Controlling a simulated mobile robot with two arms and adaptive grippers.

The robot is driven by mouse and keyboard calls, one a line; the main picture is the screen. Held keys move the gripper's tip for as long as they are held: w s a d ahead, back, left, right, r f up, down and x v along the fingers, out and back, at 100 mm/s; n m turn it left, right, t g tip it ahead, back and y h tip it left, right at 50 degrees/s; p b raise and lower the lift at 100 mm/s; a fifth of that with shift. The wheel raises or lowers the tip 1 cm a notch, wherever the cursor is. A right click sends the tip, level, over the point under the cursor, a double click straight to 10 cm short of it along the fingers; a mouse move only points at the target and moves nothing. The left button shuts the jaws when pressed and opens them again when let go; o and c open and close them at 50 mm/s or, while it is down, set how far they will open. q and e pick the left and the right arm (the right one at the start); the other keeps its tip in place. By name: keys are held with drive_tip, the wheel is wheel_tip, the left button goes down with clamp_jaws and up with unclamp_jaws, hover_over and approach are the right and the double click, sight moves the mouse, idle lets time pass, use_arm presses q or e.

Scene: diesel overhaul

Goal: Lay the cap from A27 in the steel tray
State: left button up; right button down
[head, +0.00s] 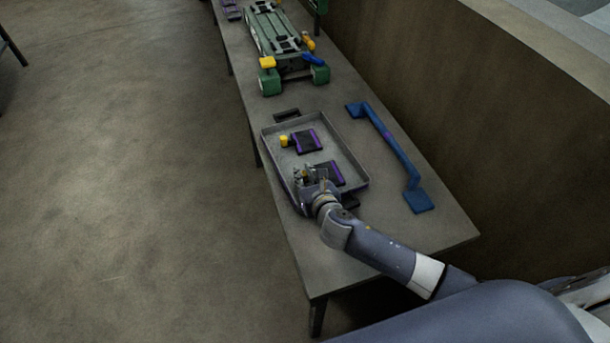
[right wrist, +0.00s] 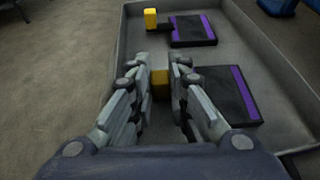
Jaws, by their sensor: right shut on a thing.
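The steel tray (head: 349,144) lies on the bench; its grey wall and floor also show in the right wrist view (right wrist: 118,60). My right gripper (head: 309,172) is low inside the near left part of the tray. In the right wrist view its fingers (right wrist: 160,84) are shut on a yellow grip. This grip seems to belong to a black cap with a purple strip (right wrist: 222,95), seen just right of the fingers; the fingers hide the join. The cap appears flat at the tray floor, but contact is hard to tell. My left gripper is not in view.
A similar black and purple piece with a yellow knob (head: 306,141) lies farther back in the tray. A blue bar with flat ends (head: 393,147) lies right of the tray. A green engine-like block (head: 271,35) stands behind. The bench's near end (head: 385,245) has bare room.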

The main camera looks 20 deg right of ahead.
drive_tip(key=c, duration=1.6)
unclamp_jaws()
drive_tip(key=shift+c, duration=0.2)
drive_tip(key=shift+o, duration=0.5)
drive_tip(key=shift+r, duration=0.1)
drive_tip(key=v, duration=1.2)
drive_tip(key=shift+s, duration=0.1)
